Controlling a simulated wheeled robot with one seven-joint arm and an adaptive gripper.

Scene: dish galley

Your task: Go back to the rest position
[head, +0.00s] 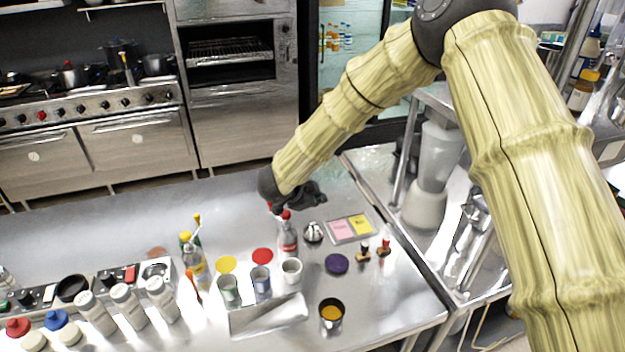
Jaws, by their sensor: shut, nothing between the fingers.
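My gripper (308,197) is at the end of my arm in the head view, in front of the back part of the steel counter (110,225). It is dark, points to the right and is shut with nothing in it. A bottle with a red cap (288,238) stands right below it in the picture. I cannot tell how much room lies between them. My wrist hides part of the counter behind it.
Three cups (292,271) stand by a steel tray (268,317). A pink and yellow pad tray (349,228), stamps (384,249), a purple disc (337,264) and an orange-filled cup (331,313) lie to the right. White bottles (127,305) stand front left. The counter's back left is clear.

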